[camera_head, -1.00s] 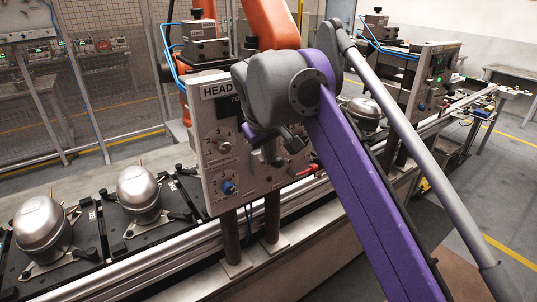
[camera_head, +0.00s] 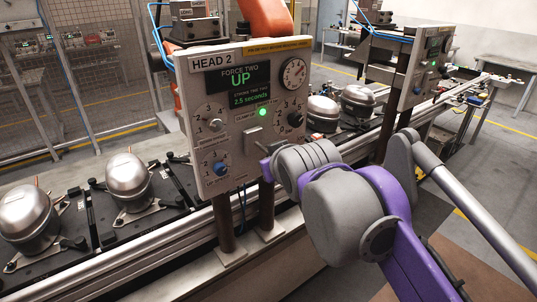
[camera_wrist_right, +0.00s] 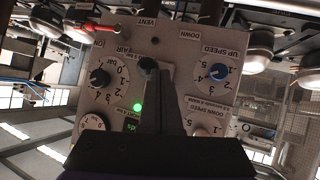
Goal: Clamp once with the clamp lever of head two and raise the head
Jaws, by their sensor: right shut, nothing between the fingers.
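The HEAD 2 panel (camera_head: 218,150) stands upright at the middle of the head view. Its display (camera_head: 241,80) reads "FORCE TWO UP" and "2.5 seconds", and a green light (camera_head: 262,112) is lit. My right gripper (camera_head: 266,168) is shut and empty close to the panel's lower right part. In the right wrist view the panel appears upside down, with a black knob (camera_wrist_right: 149,65) near the dark gripper; I cannot tell whether they touch. My left gripper is out of view.
A red-handled lever (camera_wrist_right: 98,31) shows at the panel's edge in the right wrist view. Silver compressors (camera_head: 128,174) sit on black pallets along the rail at left, and others (camera_head: 358,101) stand beyond the panel. Another control panel (camera_head: 429,70) stands farther right.

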